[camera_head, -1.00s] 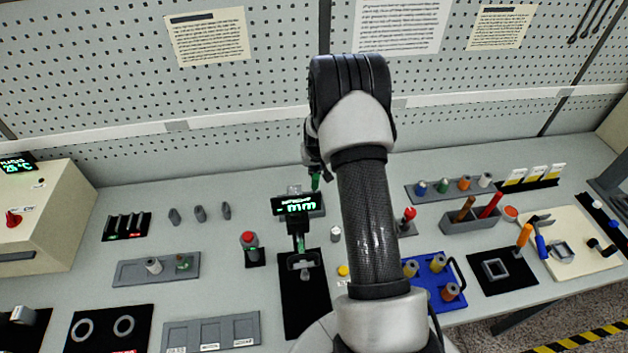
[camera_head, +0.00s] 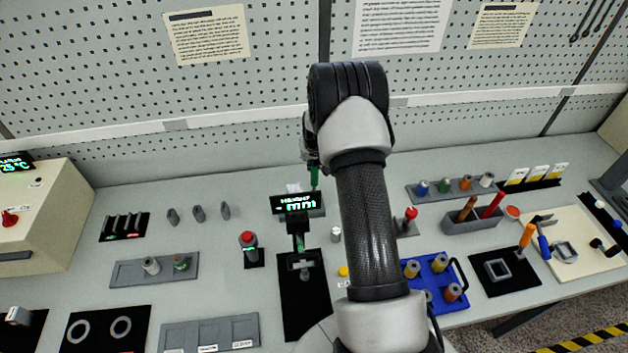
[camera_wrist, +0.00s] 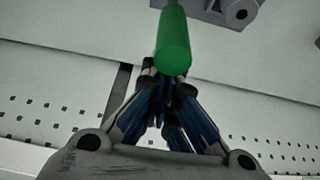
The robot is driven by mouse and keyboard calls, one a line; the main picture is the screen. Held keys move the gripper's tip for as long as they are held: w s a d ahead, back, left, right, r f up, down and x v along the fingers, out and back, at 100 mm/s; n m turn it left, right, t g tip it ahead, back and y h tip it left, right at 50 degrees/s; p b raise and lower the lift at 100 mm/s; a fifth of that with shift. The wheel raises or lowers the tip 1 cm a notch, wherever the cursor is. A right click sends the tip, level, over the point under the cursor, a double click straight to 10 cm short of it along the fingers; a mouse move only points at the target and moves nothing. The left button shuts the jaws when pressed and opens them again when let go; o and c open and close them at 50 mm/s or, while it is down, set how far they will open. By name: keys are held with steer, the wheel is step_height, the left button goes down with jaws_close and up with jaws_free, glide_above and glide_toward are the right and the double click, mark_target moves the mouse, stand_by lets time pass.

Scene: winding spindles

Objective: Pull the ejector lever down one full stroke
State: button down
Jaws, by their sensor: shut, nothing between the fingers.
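A green cylindrical handle (camera_wrist: 173,45), apparently the ejector lever's grip, stands right in front of my gripper (camera_wrist: 163,78) in the wrist view. My fingers are shut with nothing between them. Their tips overlap the near end of the handle in this view, and I cannot tell whether they touch it. In the head view a small part of the green handle (camera_head: 314,177) shows behind the height display, left of my arm. My arm hides most of the gripper there. A grey block (camera_wrist: 215,8) with a round boss lies beyond the handle in the wrist view.
A height gauge with a lit display (camera_head: 297,203) stands just in front of the handle. A red-knobbed post (camera_head: 411,214) and a blue tray (camera_head: 448,262) are right of my arm. The pegboard wall (camera_head: 250,90) rises behind the bench.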

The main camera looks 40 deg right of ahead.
steer(key=shift+w+f, duration=0.1)
steer(key=shift+w, duration=0.1)
step_height(320, 180, up, 9)
steer(key=p, duration=0.3)
steer(key=shift+w+d, duration=0.3)
steer(key=shift+w, duration=0.15)
steer(key=shift+s, duration=0.1)
stand_by(0.4)
